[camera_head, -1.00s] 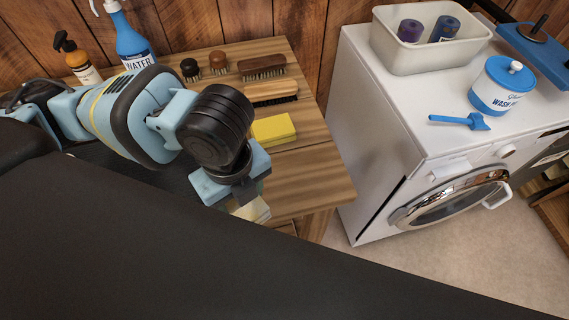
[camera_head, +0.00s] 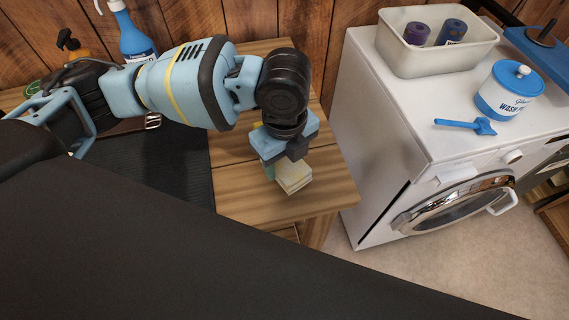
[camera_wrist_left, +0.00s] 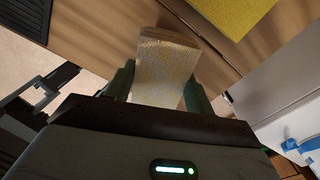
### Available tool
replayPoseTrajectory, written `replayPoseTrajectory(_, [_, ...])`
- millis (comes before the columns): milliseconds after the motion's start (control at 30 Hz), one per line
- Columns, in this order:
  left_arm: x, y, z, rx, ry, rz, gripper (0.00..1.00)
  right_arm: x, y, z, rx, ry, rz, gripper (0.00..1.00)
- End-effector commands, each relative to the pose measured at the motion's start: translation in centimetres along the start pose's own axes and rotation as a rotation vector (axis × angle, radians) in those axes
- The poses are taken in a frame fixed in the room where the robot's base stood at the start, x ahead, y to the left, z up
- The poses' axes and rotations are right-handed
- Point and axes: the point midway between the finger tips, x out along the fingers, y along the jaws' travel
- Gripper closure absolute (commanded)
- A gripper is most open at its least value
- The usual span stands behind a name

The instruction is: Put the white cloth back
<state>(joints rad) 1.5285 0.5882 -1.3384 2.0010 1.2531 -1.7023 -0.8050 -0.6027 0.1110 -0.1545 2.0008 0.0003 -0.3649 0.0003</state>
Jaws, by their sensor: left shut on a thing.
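The white cloth (camera_head: 294,178) is a small folded, cream-white bundle with layered edges. My left gripper (camera_head: 283,163) is shut on it and holds it over the front right part of the wooden tabletop (camera_head: 247,203). In the left wrist view the cloth (camera_wrist_left: 166,72) sits between the two green fingers of my left gripper (camera_wrist_left: 160,88). Its lower part is hidden by the gripper body. I cannot tell from these views how high it is above the wood. My right gripper is in neither view.
A black ribbed mat (camera_head: 180,165) lies left of the cloth. A yellow sponge (camera_wrist_left: 228,14) lies on the wood near it. The blue spray bottle (camera_head: 133,38) stands at the back. The white washing machine (camera_head: 400,110) stands to the right, across a gap, carrying a bin (camera_head: 400,58).

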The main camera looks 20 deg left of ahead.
Motion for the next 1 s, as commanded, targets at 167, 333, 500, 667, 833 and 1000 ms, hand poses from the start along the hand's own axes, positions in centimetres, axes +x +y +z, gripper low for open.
replayPoseTrajectory(167, [2.5, 0.1, 0.1, -0.001, 0.0, 0.004, 0.8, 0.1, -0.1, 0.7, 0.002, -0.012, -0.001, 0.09])
replayPoseTrajectory(333, [2.5, 0.1, 0.1, -0.001, 0.0, 0.001, 0.8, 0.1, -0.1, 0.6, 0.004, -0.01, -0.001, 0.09])
replayPoseTrajectory(500, [2.7, 0.1, 0.0, -0.001, 0.0, 0.002, 0.8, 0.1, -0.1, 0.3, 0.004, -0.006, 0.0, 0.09])
replayPoseTrajectory(667, [2.8, 0.1, 0.0, 0.0, 0.0, 0.002, 0.33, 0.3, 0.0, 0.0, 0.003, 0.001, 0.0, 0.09])
replayPoseTrajectory(833, [2.8, 0.1, 0.0, 0.0, 0.0, 0.002, 0.25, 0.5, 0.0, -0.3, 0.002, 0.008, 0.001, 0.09])
replayPoseTrajectory(1000, [2.8, 0.1, 0.0, 0.0, 0.0, 0.001, 0.25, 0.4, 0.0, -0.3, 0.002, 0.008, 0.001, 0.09])
